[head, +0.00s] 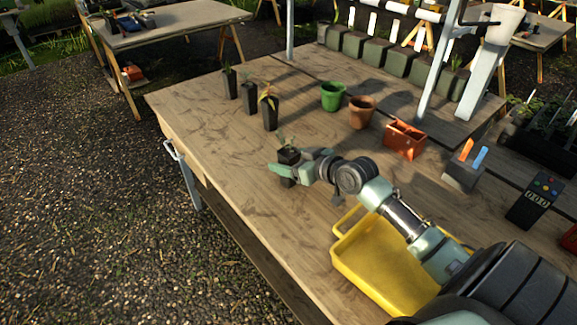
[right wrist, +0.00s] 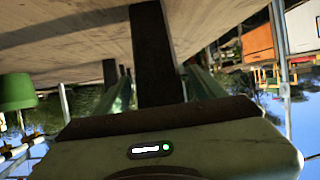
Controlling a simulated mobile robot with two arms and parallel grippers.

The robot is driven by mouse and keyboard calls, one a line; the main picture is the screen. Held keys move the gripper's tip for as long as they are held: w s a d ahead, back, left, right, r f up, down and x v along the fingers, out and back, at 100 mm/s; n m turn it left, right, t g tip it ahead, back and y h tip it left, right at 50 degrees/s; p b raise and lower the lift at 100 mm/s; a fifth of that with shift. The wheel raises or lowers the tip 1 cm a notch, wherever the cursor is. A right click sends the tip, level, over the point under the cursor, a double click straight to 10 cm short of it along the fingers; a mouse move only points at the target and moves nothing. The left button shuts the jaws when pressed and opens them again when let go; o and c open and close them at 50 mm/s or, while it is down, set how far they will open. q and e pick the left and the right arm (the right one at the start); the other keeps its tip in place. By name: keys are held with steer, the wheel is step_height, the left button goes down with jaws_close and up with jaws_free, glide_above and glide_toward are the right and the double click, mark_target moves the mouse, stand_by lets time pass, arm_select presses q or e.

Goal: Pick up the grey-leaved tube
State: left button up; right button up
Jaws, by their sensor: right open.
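A dark square tube (head: 288,156) with a small grey-green plant stands upright near the table's left front edge. My right gripper (head: 284,168) is at this tube, with its fingers open on either side of it. In the right wrist view, which is upside down, the dark tube (right wrist: 156,50) rises between the two green fingers. I cannot tell whether either finger touches it. The fingers hide the tube's middle in the head view. Three other dark tubes stand in a row behind: one with orange-yellow leaves (head: 269,112), a middle one (head: 249,99) and a green-leaved one (head: 229,88). My left gripper is not in view.
A green pot (head: 332,97), a brown pot (head: 361,112) and an orange-red container (head: 404,140) stand to the right. A yellow tray (head: 375,275) lies beneath my right arm. The wooden table (head: 205,135) is bare left of the gripper.

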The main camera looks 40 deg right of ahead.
steer(key=c, duration=1.3)
jaws_close()
steer(key=shift+r, duration=0.15)
